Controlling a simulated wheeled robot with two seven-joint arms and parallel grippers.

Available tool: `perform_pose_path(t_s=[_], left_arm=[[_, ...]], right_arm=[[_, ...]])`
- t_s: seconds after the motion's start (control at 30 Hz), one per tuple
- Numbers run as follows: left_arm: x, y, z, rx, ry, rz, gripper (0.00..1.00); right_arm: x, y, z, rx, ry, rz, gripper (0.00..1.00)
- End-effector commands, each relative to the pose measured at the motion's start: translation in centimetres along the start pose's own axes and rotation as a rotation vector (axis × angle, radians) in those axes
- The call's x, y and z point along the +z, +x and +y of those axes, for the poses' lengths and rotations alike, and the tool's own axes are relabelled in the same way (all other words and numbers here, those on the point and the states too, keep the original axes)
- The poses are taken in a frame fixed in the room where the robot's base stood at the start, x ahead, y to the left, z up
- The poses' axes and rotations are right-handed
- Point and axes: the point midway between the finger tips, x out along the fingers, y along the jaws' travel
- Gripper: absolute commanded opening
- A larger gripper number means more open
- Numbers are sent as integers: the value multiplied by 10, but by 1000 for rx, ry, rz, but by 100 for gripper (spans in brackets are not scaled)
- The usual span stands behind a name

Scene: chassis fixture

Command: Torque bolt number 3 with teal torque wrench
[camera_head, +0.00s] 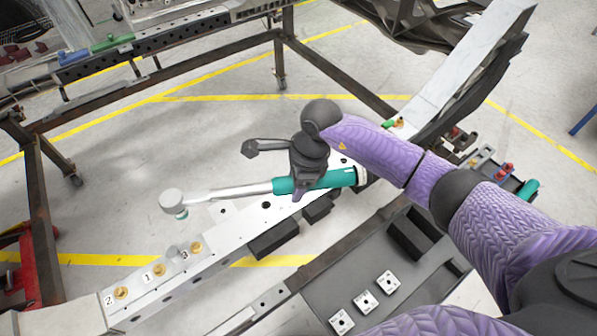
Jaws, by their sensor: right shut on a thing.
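The torque wrench (235,191) has a teal handle, a silver shaft and a round grey head (173,203) with a teal part under it. My right gripper (299,193) is shut on the teal handle and holds the wrench roughly level above the white beam. Gold bolts sit in a row on the beam's near-left end: bolt 3 (196,247), bolt 1 (159,270) and bolt 2 (121,293). The wrench head is above and to the left of bolt 3 in the picture, apart from it. My left gripper is not in view.
A grey tray (318,300) with white labelled blocks (363,302) is at the bottom. A rusty metal frame (150,90) and a rail with colored tools (112,43) stand at the upper left. The floor left of the wrench is clear.

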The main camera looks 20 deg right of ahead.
Motion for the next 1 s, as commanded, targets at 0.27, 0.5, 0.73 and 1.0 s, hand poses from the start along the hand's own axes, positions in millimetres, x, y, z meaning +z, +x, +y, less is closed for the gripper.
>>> perform_pose_path(t_s=[0.27, 0.5, 0.73, 1.0], left_arm=[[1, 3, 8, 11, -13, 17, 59], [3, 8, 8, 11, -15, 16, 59], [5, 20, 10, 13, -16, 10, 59], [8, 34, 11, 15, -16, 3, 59]], right_arm=[[8, 12, 12, 19, -80, -3, 0], [6, 18, 13, 20, -84, -3, 0], [3, 33, 13, 21, -84, -3, 0], [-2, 51, 13, 21, -82, -3, 0]])
